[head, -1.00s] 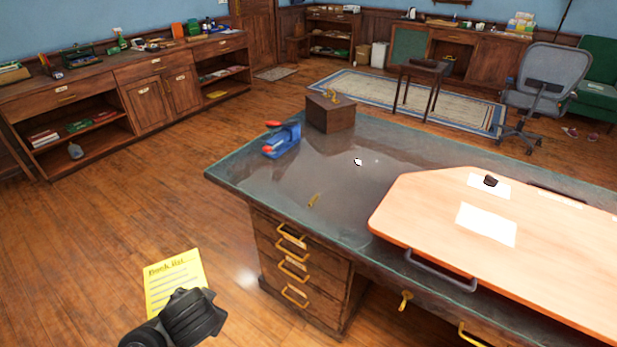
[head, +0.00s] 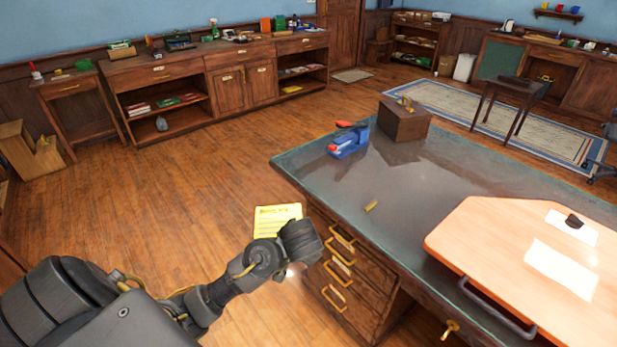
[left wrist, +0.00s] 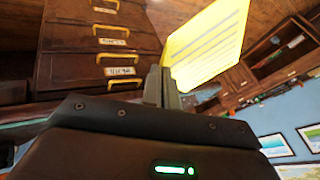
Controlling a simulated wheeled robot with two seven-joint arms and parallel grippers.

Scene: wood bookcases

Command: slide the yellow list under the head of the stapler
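The yellow list (head: 277,216) is a sheet with lines of writing. My left gripper (left wrist: 160,88) is shut on its edge; the sheet (left wrist: 208,45) sticks out past the fingers in the left wrist view. In the head view the gripper's back hides the fingertips and the list's lower part. The list is in the air, left of the desk's drawers. The blue stapler (head: 347,143) with red parts stands on the desk's far left corner, beyond and apart from the gripper. My right gripper is out of view.
Drawers (head: 345,270) with yellow handles face the gripper. The floor left of the desk is clear.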

